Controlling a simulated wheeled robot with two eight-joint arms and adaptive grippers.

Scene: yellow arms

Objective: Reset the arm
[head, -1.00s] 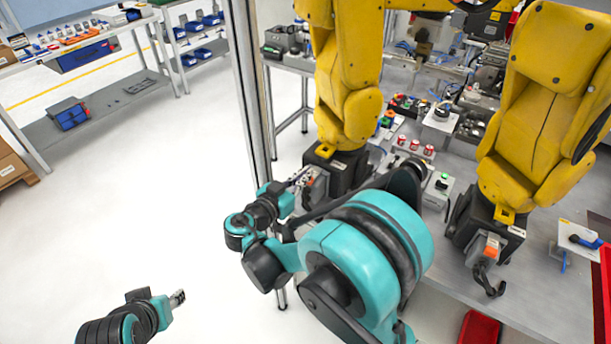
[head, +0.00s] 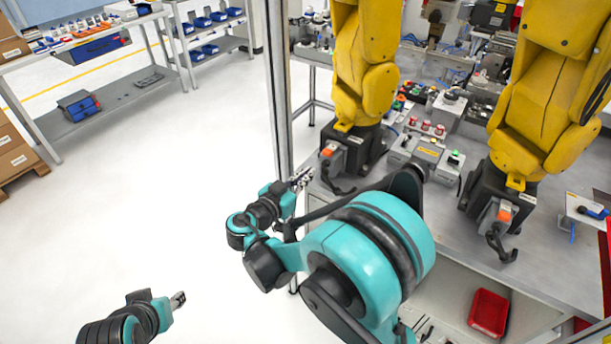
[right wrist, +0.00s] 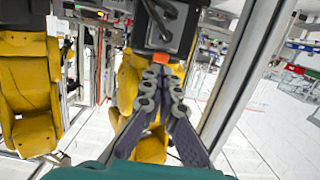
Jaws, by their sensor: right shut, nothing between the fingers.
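My right gripper (head: 302,179) shows in the middle of the head view, in front of the table's left corner and left of the near yellow arm's black base. It is shut and empty. In the right wrist view its two grey fingers (right wrist: 160,78) meet at the tips, with a black block and an orange part just beyond them. I cannot tell a touch there. My left gripper (head: 178,300) is at the lower left of the head view, over bare floor. It is small and seen from the side, so its opening is unclear.
Two yellow arms (head: 363,90) (head: 545,100) stand on a grey table (head: 545,265) at the right, with a grey control box (head: 428,153) between them. A metal post (head: 279,110) rises left of the table. A red bin (head: 489,312) sits below.

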